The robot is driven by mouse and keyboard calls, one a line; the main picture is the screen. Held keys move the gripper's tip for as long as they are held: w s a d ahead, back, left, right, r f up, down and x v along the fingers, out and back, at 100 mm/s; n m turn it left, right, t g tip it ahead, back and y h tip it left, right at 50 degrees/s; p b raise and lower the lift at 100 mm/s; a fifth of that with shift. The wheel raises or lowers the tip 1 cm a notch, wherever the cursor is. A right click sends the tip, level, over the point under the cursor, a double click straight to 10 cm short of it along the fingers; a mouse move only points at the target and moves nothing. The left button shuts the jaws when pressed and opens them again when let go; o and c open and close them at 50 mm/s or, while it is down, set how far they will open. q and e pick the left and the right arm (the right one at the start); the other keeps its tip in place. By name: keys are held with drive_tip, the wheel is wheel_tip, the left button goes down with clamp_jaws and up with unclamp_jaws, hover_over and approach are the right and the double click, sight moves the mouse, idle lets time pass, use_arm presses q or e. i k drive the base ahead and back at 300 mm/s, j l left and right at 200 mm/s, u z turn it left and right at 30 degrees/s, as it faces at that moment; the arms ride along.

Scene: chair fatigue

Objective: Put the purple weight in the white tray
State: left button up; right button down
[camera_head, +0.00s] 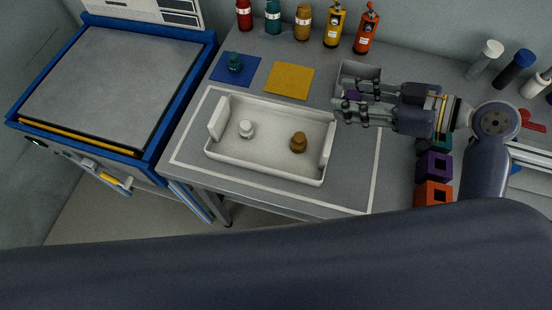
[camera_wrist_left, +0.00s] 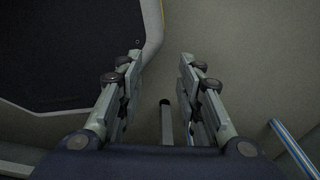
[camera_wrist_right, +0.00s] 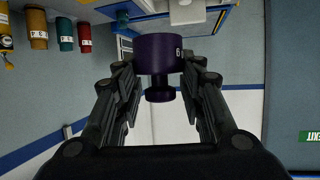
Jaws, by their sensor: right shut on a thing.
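The purple weight (camera_wrist_right: 158,55) is between the fingers of my right gripper (camera_wrist_right: 160,80) in the right wrist view. In the head view my right gripper (camera_head: 347,107) is beside the right end of the white tray (camera_head: 262,172). A bit of the purple weight (camera_head: 353,96) shows between its fingers; the rest is hidden. The tray holds a white weight (camera_head: 246,130) at left and a brown weight (camera_head: 298,143) at right. My left gripper (camera_wrist_left: 160,62) is open and empty in the left wrist view, and out of the head view.
A blue mat (camera_head: 222,75) with a teal weight (camera_head: 235,62) and an empty yellow mat (camera_head: 289,80) lie behind the tray. A grey bin (camera_head: 361,69) is behind my right gripper. Several bottles line the back. Coloured blocks (camera_head: 433,167) stand at right.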

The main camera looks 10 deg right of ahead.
sight(271, 140)
drive_tip(key=k+z, duration=0.15)
drive_tip(key=z, duration=0.35)
drive_tip(key=k+z, duration=0.15)
drive_tip(key=z, duration=0.3)
drive_tip(key=j+z, duration=0.45)
drive_tip(key=k+j+z, duration=0.1)
drive_tip(key=j+z, duration=0.4)
drive_tip(key=j, duration=0.15)
drive_tip(key=k+j, duration=0.1)
drive_tip(key=j, duration=0.3)
drive_tip(key=k+j, duration=0.15)
drive_tip(key=j, duration=0.25)
drive_tip(key=k+j, duration=0.1)
drive_tip(key=j, duration=0.3)
drive_tip(key=k+j, duration=0.1)
drive_tip(key=j, duration=0.3)
